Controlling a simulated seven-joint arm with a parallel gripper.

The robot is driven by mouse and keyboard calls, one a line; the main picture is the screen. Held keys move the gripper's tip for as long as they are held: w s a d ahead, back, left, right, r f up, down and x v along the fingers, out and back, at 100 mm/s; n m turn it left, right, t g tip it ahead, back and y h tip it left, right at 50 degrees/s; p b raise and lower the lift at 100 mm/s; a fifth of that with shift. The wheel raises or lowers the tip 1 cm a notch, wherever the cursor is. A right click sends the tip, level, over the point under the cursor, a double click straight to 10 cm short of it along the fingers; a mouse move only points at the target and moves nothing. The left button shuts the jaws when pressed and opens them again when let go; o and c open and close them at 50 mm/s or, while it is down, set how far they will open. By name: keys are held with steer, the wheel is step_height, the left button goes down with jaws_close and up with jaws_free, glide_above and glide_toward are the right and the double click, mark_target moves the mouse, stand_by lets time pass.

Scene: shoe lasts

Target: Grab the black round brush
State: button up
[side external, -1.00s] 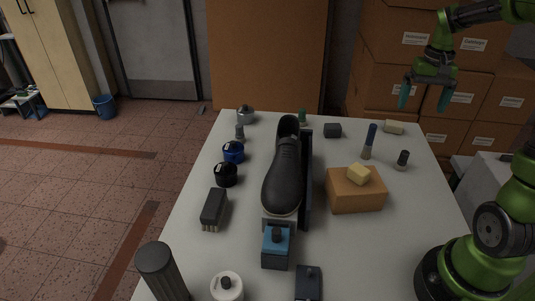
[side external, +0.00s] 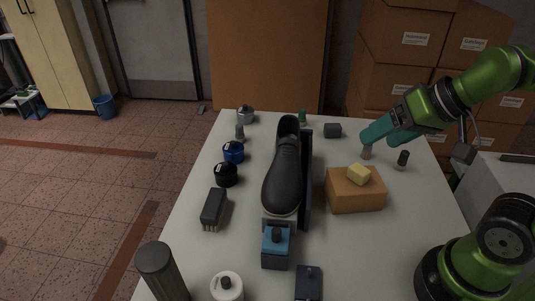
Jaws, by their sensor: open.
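A small upright round brush with a black top (side external: 403,158) stands on the right side of the table; it looks like the black round brush. My gripper (side external: 378,136) is open, with teal fingers pointing left over the right rear of the table. It is above and left of the black-topped brush and overlaps the blue-handled brush in the picture. I cannot tell whether it touches that brush.
An orange-brown box (side external: 355,198) with a yellow sponge (side external: 359,174) stands in front of the brushes. A black shoe (side external: 284,175) on a stand fills the table's middle.

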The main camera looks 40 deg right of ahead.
steer(key=shift+c, duration=0.6)
steer(key=shift+d, duration=0.15)
steer(key=n+g+h, duration=0.2)
steer(key=n+g, duration=0.5)
glide_above(407, 152)
step_height(407, 152, down, 8)
steer(key=f, duration=1)
steer(key=shift+a+f, duration=0.25)
steer(key=shift+f, duration=0.1)
steer(key=f, duration=0.5)
steer(key=shift+s+d, duration=0.1)
steer(key=shift+d, duration=0.1)
